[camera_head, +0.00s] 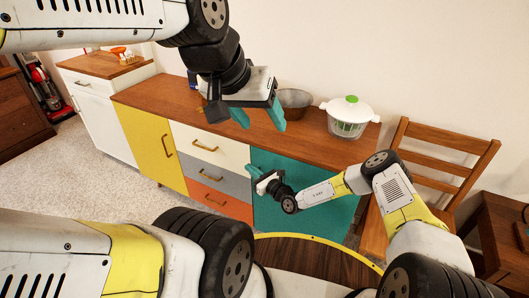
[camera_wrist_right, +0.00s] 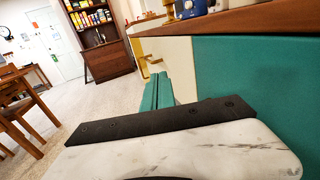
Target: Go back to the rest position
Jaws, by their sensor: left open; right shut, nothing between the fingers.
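My left gripper (camera_head: 262,116) hangs over the wooden hutch top (camera_head: 163,100) in the head view, with its teal fingers apart and empty. My right gripper (camera_head: 254,173) is lower, in front of the teal cabinet door (camera_head: 300,197), shut and empty. In the right wrist view its teal fingers (camera_wrist_right: 157,90) lie together beside the teal panel (camera_wrist_right: 250,80). No object is held by either gripper.
A grey bowl (camera_head: 295,101) and a white-green salad spinner (camera_head: 348,115) stand on the hutch top. A wooden chair (camera_head: 440,160) stands at the right, close to my right arm. Carpet is clear at the left (camera_head: 95,175).

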